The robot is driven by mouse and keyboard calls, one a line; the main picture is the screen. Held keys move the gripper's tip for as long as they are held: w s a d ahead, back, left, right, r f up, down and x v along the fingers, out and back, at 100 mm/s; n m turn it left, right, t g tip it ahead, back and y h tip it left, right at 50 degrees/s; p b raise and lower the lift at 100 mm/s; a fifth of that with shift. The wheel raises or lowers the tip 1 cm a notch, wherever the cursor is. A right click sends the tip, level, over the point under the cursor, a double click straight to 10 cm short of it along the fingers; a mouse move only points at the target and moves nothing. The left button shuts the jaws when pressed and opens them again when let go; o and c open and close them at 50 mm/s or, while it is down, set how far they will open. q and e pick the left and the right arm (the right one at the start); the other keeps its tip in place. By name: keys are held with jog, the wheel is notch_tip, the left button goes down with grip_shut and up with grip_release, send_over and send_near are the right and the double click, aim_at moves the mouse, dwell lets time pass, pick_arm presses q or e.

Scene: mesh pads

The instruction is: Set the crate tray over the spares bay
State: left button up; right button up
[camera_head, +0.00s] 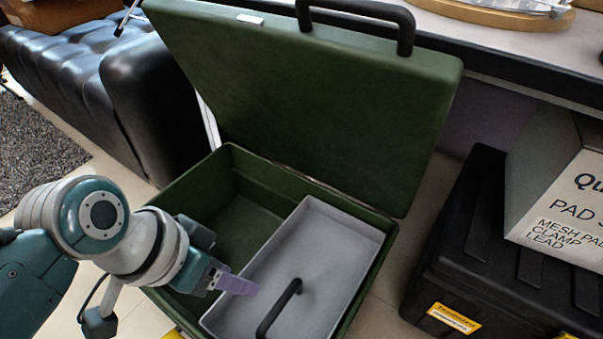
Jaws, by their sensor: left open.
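The grey crate tray (325,250) sits in the right part of an open green crate (372,215), with a black bar handle (277,308) standing up from it. The crate's left part (235,222) is uncovered and looks empty. No label shows which part is the spares bay, and what lies under the tray is hidden. My left gripper (240,284) is open, its purple fingers by the tray's left edge, to the left of the handle and apart from it. My right gripper is out of view.
The crate's green lid (310,95) stands raised behind. A black tufted sofa (130,85) stands at left, and a counter (500,38) runs behind.

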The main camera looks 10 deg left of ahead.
pick_arm(q)
jog(key=b, duration=0.5)
send_near(279, 303)
jog(key=b+x, duration=0.8)
jog(key=shift+f, duration=0.15)
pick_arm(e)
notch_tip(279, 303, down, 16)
pick_arm(q)
jog(key=shift+c, duration=0.4)
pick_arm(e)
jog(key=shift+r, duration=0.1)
pick_arm(q)
grip_shut()
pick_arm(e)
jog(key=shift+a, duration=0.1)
